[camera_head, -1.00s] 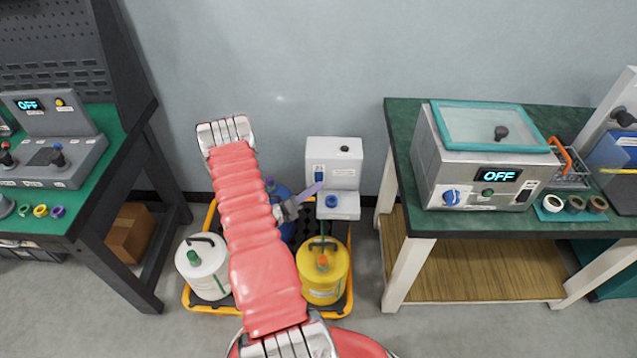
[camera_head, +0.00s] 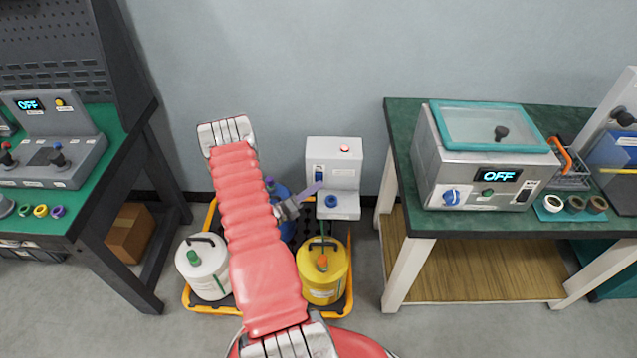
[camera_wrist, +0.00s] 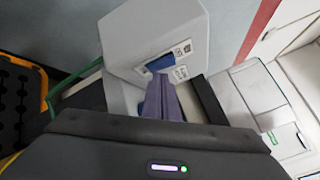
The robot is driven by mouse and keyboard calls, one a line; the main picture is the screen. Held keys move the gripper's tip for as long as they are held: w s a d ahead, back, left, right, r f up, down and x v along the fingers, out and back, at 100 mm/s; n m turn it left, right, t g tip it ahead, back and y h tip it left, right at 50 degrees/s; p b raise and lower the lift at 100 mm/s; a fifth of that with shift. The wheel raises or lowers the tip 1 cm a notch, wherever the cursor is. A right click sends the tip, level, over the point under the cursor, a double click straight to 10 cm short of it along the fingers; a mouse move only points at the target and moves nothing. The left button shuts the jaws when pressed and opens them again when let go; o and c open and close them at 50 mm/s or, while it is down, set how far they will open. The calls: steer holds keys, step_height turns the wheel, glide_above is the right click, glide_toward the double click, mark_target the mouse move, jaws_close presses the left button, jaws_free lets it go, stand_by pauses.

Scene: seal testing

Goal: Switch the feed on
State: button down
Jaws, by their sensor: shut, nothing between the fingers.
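My gripper (camera_head: 314,188), with purple fingers, is shut and empty just in front of the unit, close below the switch. In the wrist view the closed fingertips (camera_wrist: 160,78) lie just under the switch; I cannot tell whether they touch it.
A white canister (camera_head: 204,270), a yellow canister (camera_head: 325,276) and a partly hidden blue one stand in the tray (camera_head: 346,296). A bench (camera_head: 405,215) with a steel tester (camera_head: 480,160) reading OFF stands right; another bench (camera_head: 112,205) stands left.

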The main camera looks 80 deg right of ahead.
steer(key=shift+s+a+r, duration=0.1)
steer(key=shift+a, duration=0.55)
steer(key=shift+a, duration=0.15)
steer(key=a, duration=0.3)
steer(key=s+a, duration=0.1)
steer(key=shift+a+r, duration=0.3)
stand_by(0.8)
